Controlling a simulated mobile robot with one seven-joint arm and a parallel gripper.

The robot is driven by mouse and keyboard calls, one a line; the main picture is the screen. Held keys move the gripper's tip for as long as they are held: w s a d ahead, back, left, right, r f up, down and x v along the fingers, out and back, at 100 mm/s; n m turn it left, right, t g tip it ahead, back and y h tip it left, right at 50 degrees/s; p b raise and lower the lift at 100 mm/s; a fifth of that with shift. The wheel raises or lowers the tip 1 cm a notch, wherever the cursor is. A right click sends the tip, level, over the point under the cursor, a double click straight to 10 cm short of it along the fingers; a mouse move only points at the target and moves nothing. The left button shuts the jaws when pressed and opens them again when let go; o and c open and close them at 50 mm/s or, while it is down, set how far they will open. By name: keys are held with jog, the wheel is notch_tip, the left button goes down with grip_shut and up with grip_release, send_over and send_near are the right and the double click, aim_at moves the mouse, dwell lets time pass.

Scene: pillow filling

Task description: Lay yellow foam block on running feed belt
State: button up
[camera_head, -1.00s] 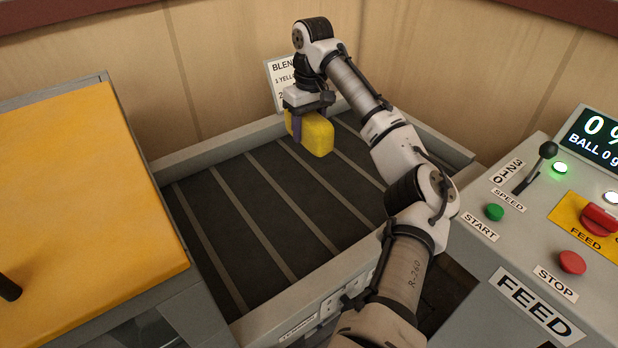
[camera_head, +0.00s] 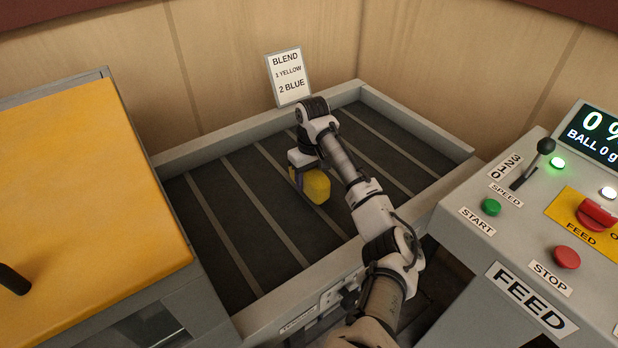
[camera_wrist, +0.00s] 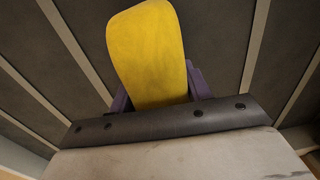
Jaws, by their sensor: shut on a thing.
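The yellow foam block (camera_head: 314,186) is held over the dark slatted feed belt (camera_head: 235,225). My gripper (camera_head: 297,180) is shut on it, with one purple finger showing beside it. In the wrist view the yellow foam block (camera_wrist: 147,55) sits between the purple jaws, with the belt (camera_wrist: 45,70) behind it. The block is low, close to the belt. I cannot tell whether it touches the belt.
Grey side walls edge the belt. A yellow-topped cabinet (camera_head: 85,185) stands at the left. At the right is the feed control panel (camera_head: 520,235) with a speed lever (camera_head: 533,163), a green start button (camera_head: 491,207) and a red stop button (camera_head: 566,257). A blend sign (camera_head: 288,77) stands behind.

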jog(key=shift+f, duration=0.5)
jog(key=shift+f, duration=0.6)
jog(key=o, duration=1)
notch_tip(320, 180, up, 13)
jog(key=b, duration=0.1)
jog(key=shift+w+d+r, duration=0.15)
jog(key=shift+d, duration=0.05)
dwell(0.4)
